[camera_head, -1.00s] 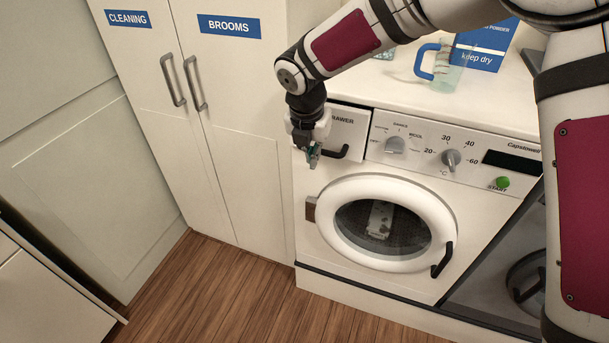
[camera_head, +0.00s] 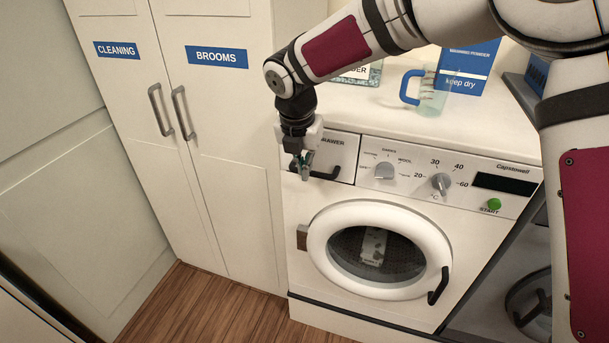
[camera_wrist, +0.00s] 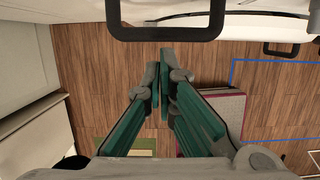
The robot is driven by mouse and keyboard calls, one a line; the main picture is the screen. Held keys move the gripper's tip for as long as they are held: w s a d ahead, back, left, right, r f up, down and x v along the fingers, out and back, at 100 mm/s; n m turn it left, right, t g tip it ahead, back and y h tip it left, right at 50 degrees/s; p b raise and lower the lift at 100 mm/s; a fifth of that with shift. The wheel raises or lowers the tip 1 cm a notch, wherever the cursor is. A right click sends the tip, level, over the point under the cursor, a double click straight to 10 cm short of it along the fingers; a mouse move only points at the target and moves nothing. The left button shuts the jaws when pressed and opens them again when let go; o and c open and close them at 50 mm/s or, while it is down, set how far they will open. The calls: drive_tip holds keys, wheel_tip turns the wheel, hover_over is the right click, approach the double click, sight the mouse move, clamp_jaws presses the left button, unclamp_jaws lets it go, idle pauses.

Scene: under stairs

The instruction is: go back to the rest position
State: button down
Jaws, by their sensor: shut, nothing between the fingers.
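My gripper (camera_head: 304,172) hangs from my arm in front of the drawer at the washing machine's upper left, pointing down. In the wrist view my gripper (camera_wrist: 164,58) has its green-padded fingers together, with nothing between them. The black drawer handle (camera_head: 326,172) is just right of the fingers in the head view. In the wrist view a dark handle (camera_wrist: 165,33) crosses just beyond the fingertips. I cannot tell whether the gripper touches it. The drawer front (camera_head: 338,150) is partly hidden behind the gripper.
The washing machine (camera_head: 300,230) has its round door (camera_head: 322,262) shut. A cupboard with a CLEANING door (camera_head: 125,90) and a BROOMS door (camera_head: 225,110) stands at left, both closed. A clear jug (camera_head: 431,98) and a blue powder box (camera_head: 468,62) stand on top. Wooden floor (camera_head: 190,300) lies in front.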

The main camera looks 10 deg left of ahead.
drive_tip(key=v, duration=0.8)
drive_tip(key=s+d+r+m+h, duration=0.1)
drive_tip(key=s+d+r+m, duration=0.2)
drive_tip(key=d+m, duration=0.3)
drive_tip(key=s+d+r+m, duration=0.3)
drive_tip(key=d+m, duration=0.2)
drive_tip(key=d, duration=0.3)
drive_tip(key=s+d+r+m+h, duration=0.1)
drive_tip(key=s+d+r+m, duration=0.1)
drive_tip(key=s+d+m, duration=0.45)
drive_tip(key=s+d+f+m+t+y, duration=0.1)
drive_tip(key=s+d+f+m+y, duration=0.1)
drive_tip(key=s+d+m, duration=1.1)
drive_tip(key=m, duration=0.4)
drive_tip(key=shift+s+d+f+t, duration=0.15)
drive_tip(key=shift+s+f+t, duration=0.15)
drive_tip(key=shift+f+t, duration=0.1)
